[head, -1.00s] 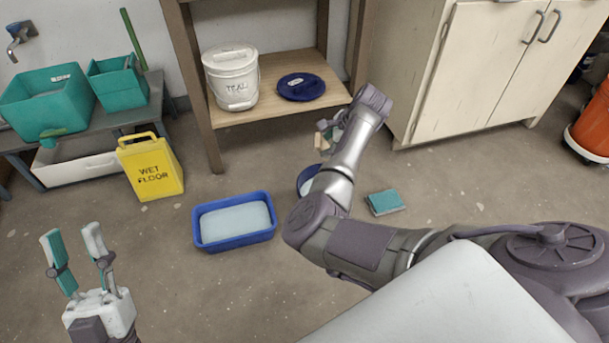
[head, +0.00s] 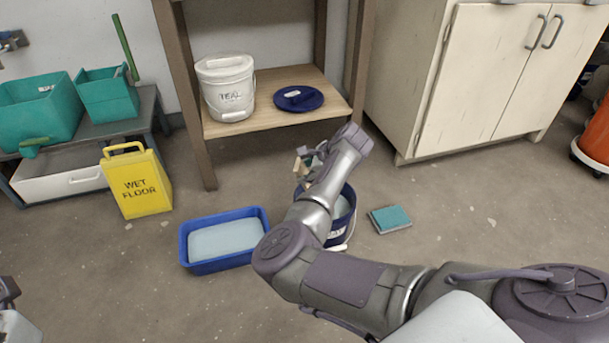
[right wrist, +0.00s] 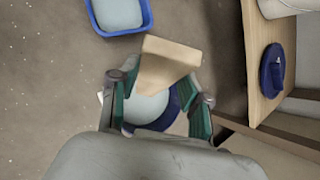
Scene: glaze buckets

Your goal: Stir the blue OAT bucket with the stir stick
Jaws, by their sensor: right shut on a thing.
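The blue bucket (head: 346,225) stands on the floor with pale glaze inside and a partly hidden label on its front. My right forearm covers its left part. My right gripper (head: 311,162) is above the bucket's far left side, shut on the wooden stir stick (head: 301,168). In the right wrist view the stick (right wrist: 168,66) is a broad tan piece between the fingers, with the pale glaze (right wrist: 148,108) behind it. I cannot tell whether its lower end is in the glaze. Only a piece of my left gripper (head: 14,326) shows at the bottom left; its fingertips are out of view.
A blue tub (head: 183,250) of pale liquid sits left of the bucket, and a teal-topped sponge (head: 390,219) lies to the right. A yellow wet-floor sign (head: 137,185) stands left. A white TEAL bucket (head: 226,88) and a dark blue lid (head: 312,103) are on the shelf (head: 270,117).

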